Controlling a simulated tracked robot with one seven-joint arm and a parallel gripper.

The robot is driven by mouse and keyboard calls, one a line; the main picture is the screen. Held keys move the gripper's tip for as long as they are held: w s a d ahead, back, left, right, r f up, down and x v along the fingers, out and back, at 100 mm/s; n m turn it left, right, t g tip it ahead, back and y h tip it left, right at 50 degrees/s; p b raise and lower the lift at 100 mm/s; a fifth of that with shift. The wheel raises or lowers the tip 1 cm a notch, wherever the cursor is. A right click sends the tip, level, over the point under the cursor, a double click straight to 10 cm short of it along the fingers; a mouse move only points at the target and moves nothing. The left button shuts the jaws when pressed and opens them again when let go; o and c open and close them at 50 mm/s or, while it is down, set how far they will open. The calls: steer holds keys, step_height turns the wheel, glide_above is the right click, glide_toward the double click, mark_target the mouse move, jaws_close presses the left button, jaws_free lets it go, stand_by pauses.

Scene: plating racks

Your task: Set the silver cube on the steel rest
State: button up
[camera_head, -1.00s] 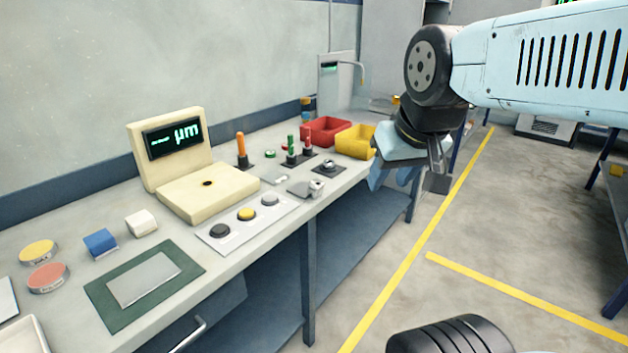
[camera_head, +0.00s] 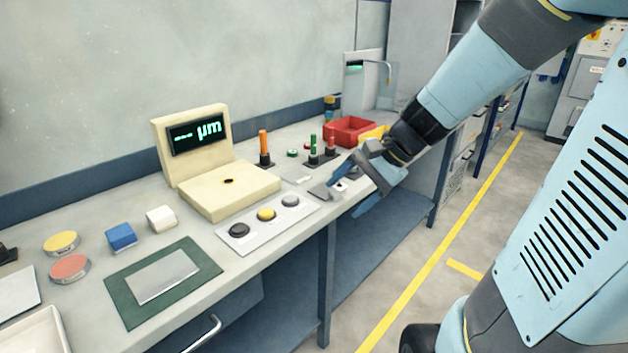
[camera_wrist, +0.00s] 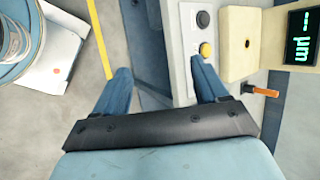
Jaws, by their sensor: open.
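The silver cube (camera_head: 341,186) appears as a small pale block near the bench's front edge, partly hidden by my gripper in the head view. A grey, low piece (camera_head: 319,192) lies just left of it. A flat silver-grey plate (camera_head: 163,277) lies on a green mat (camera_head: 124,306) at the near left; I cannot tell which of these is the steel rest. My gripper (camera_head: 355,188) is open and empty by the bench's front edge, close to the cube in the picture. In the wrist view its fingers (camera_wrist: 162,82) are spread, with bench edge and floor between them; no cube shows there.
A cream gauge (camera_head: 228,190) with a lit display stands on the bench. A panel with black, yellow and grey buttons (camera_head: 266,214) lies before it. Upright orange (camera_head: 263,145), green and red-handled tools stand behind. Red (camera_head: 350,128) and yellow bins are at the far end.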

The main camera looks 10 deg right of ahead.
steer(key=w+d+f+m+t+y, duration=0.3)
steer(key=w+f+m+y, duration=0.15)
steer(key=w+m, duration=0.5)
steer(key=m+t+h, duration=0.3)
steer(key=m+t, duration=0.3)
steer(key=m, duration=0.4)
glide_toward(343, 187)
steer(key=x, duration=1.2)
steer(key=shift+f, duration=0.15)
steer(key=shift+s, duration=0.1)
steer(key=shift+c, duration=0.4)
jaws_close()
